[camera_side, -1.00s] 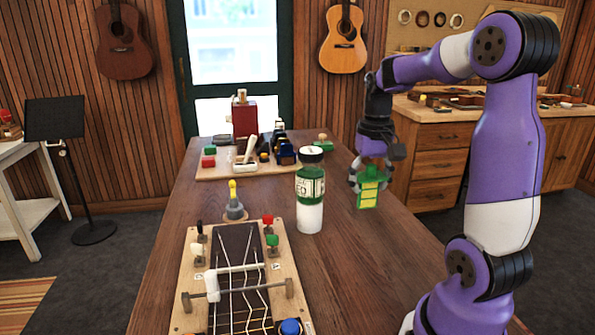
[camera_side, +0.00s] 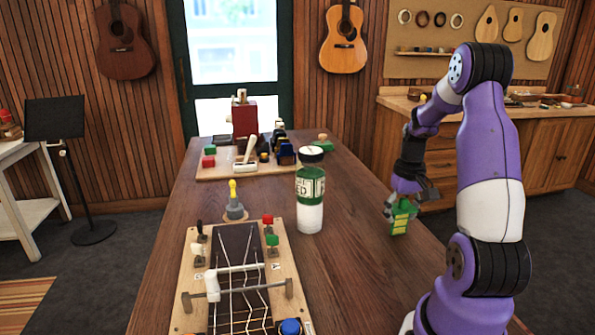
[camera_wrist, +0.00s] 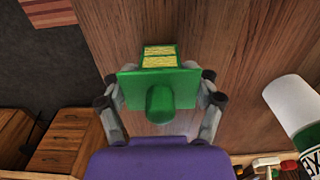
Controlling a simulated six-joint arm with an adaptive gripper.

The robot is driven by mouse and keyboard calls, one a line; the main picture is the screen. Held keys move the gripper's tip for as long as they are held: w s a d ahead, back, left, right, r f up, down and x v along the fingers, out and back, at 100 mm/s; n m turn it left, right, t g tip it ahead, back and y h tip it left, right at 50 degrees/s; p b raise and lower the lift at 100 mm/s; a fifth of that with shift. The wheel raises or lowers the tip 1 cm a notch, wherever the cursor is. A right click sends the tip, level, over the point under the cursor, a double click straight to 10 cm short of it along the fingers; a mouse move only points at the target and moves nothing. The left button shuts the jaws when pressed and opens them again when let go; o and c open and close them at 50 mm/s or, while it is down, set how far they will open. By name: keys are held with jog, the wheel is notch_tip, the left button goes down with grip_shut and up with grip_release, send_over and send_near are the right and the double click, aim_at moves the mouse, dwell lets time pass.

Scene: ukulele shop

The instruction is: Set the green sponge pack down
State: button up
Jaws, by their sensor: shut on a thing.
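The green sponge pack (camera_side: 401,218) is green with yellow parts and shows at the right side of the wooden table in the side view. My gripper (camera_side: 398,203) is shut on its upper part, pointing down. In the wrist view the green pack (camera_wrist: 158,84) sits between the two fingers of my gripper (camera_wrist: 160,92), with a rounded green knob toward the camera and a yellow striped block beyond. The pack's lower end is at or close above the tabletop; I cannot tell whether it touches.
A white bottle (camera_side: 310,212) with a dark lid and green label stands left of the pack. A wooden board with strings and pegs (camera_side: 187,268) lies front left. A tray of small items (camera_side: 208,178) is at the back. The tabletop (camera_side: 355,255) around the pack is bare.

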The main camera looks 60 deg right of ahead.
jog(key=shift+f, duration=0.15)
jog(key=o, duration=1.2)
